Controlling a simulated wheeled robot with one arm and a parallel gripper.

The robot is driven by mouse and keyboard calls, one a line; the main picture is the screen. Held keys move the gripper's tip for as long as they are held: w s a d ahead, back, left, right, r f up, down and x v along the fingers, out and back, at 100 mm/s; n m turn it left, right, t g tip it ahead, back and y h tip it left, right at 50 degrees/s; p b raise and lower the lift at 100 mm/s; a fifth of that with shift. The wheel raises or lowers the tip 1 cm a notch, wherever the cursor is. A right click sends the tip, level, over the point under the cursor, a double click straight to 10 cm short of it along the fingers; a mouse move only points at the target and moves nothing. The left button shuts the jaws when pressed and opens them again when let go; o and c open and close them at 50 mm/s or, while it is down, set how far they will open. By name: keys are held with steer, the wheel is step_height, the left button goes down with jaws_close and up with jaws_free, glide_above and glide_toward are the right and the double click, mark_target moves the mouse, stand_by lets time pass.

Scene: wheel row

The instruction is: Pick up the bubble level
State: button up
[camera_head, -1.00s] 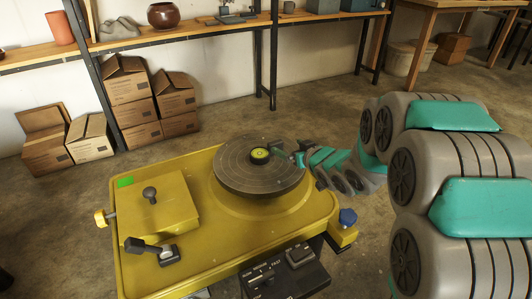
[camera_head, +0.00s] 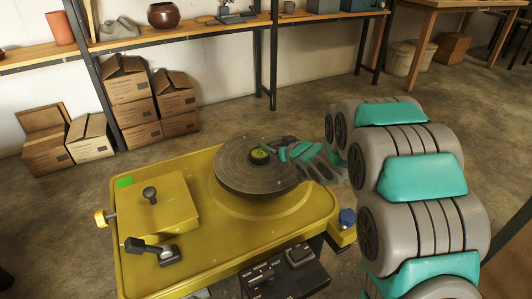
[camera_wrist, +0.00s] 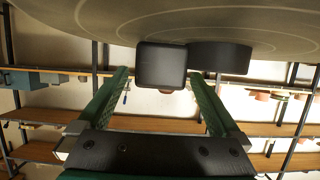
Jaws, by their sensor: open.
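The bubble level (camera_head: 259,156) is a small black disc with a yellow-green top. It sits near the middle of the dark round wheel head (camera_head: 232,176). My gripper (camera_head: 279,149) is close beside it on the right in the head view, its fingers partly hidden and blurred. In the wrist view my gripper (camera_wrist: 160,78) is open, with two green fingers apart. A low black round body, likely the level (camera_wrist: 221,59), shows against the wheel head, mostly right of the right finger. A dark rounded block (camera_wrist: 162,66) appears between the fingertips; I cannot tell what it is.
The wheel head stands on a yellow table (camera_head: 215,262) with a raised yellow box (camera_head: 165,212), black knobs and a black control panel (camera_head: 285,275). Cardboard boxes (camera_head: 130,90) and a wooden shelf (camera_head: 210,35) are behind, with open floor between.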

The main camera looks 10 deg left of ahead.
steer(key=shift+r, duration=0.1)
steer(key=c, duration=1.5)
